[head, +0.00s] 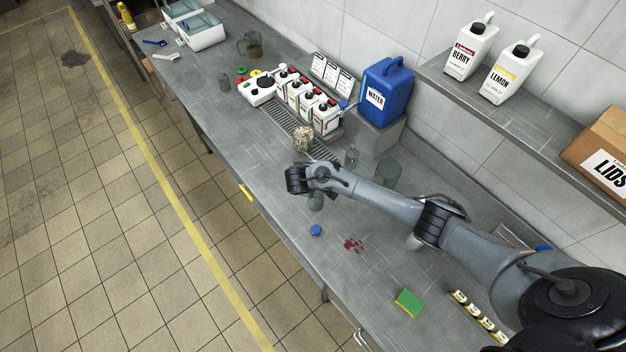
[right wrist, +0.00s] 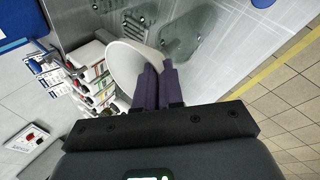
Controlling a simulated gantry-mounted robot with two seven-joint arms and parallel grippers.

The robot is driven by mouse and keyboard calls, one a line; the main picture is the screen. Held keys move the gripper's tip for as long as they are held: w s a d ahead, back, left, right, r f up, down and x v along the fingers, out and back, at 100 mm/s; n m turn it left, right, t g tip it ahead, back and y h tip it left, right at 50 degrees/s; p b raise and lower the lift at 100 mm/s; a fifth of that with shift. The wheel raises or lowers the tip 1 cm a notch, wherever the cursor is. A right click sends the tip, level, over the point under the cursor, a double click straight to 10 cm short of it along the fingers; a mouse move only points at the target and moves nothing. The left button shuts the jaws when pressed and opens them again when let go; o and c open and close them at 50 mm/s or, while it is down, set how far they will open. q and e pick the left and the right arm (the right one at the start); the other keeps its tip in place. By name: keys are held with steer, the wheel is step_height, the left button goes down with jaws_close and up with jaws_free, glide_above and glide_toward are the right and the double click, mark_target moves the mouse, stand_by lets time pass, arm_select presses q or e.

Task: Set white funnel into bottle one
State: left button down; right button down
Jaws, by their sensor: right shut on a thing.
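The white funnel (right wrist: 122,62) is between the dark fingers of my right gripper (right wrist: 156,78) in the right wrist view, its wide mouth tilted. In the head view my right gripper (head: 298,180) is over the counter, and I cannot make out the funnel there. Clear greenish glass vessels (right wrist: 188,32) show beyond the funnel in the right wrist view. In the head view one clear vessel (head: 316,203) stands just below my right gripper, partly hidden by it. I cannot tell which vessel is bottle one. My left gripper is in neither view.
Clear containers (head: 352,157) (head: 388,173) and a patterned jar (head: 303,139) stand behind the arm. A row of white bottles (head: 300,95) and a blue water jug (head: 388,90) are farther back. A blue cap (head: 316,230), red bits (head: 353,245) and a sponge (head: 408,303) lie in front.

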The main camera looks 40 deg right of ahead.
steer(key=shift+f, duration=0.2)
stand_by(0.5)
steer(key=c, duration=1.2)
jaws_free()
steer(key=o, duration=0.4)
steer(key=shift+r, duration=0.1)
steer(key=shift+r+p, duration=0.35)
steer(key=shift+p, duration=0.1)
step_height(320, 180, up, 6)
steer(key=p, duration=0.6)
steer(key=shift+r, duration=0.1)
